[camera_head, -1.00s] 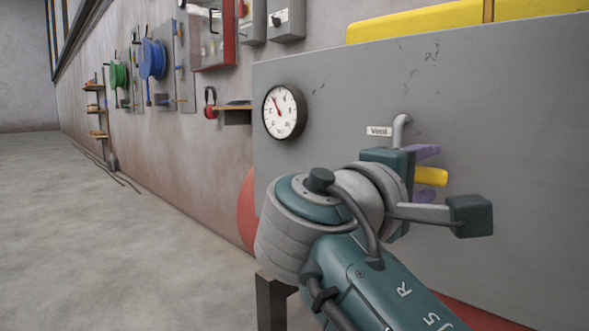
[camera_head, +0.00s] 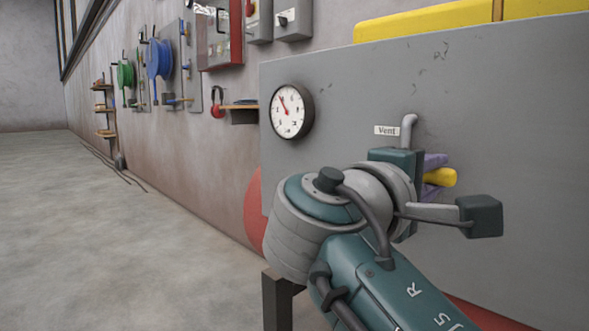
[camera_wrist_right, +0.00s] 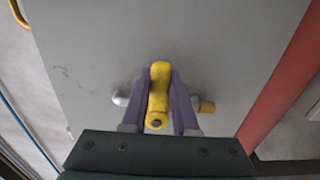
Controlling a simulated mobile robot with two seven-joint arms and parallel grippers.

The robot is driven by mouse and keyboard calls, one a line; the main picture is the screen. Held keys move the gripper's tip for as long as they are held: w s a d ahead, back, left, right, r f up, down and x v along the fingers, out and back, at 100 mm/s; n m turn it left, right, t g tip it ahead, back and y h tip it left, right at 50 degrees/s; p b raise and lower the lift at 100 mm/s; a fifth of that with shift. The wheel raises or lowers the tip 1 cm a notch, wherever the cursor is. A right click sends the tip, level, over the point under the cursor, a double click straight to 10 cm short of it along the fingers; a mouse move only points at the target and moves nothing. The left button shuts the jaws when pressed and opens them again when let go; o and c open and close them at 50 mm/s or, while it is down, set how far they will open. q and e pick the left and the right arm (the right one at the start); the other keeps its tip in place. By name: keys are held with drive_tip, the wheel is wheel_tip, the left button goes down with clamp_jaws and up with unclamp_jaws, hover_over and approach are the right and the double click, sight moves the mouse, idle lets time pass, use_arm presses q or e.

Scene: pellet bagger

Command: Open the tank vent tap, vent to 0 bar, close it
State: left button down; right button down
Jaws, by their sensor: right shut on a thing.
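The yellow vent tap handle (camera_head: 442,178) sits on the grey panel below a bent grey pipe (camera_head: 408,131) and a "Vent" label (camera_head: 386,130). My right gripper (camera_head: 434,175) has its purple fingers shut on the handle, one on each side. In the right wrist view, the handle (camera_wrist_right: 159,85) lies lengthwise between the fingers (camera_wrist_right: 160,100). The tap body is mostly hidden by my wrist. The round pressure gauge (camera_head: 291,112) is left of the tap; its red needle points to the upper left, and its figures are too small to read surely. My left gripper is out of view.
The grey panel (camera_head: 340,90) fills the right side, with a yellow part (camera_head: 430,20) above it. A red rounded surface (camera_head: 254,215) shows at its lower left. Wall shelves, reels and boxes line the left wall.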

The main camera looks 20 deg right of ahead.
idle(0.8)
drive_tip(key=shift+r+p, duration=0.2)
drive_tip(key=shift+p, duration=0.3)
drive_tip(key=n+p, duration=0.1)
drive_tip(key=p, duration=0.1)
drive_tip(key=r+n+p, duration=0.1)
drive_tip(key=n+p, duration=0.1)
drive_tip(key=p, duration=0.1)
drive_tip(key=r+n+p, duration=0.1)
drive_tip(key=n+p, duration=0.1)
drive_tip(key=shift+w+r, duration=0.1)
drive_tip(key=shift+w, duration=0.15)
drive_tip(key=shift+w+a+r+n+p, duration=0.15)
drive_tip(key=shift+w+n+p, duration=0.05)
drive_tip(key=shift+n+p, duration=0.95)
drive_tip(key=c, duration=0.7)
unclamp_jaws()
drive_tip(key=shift+r, duration=0.1)
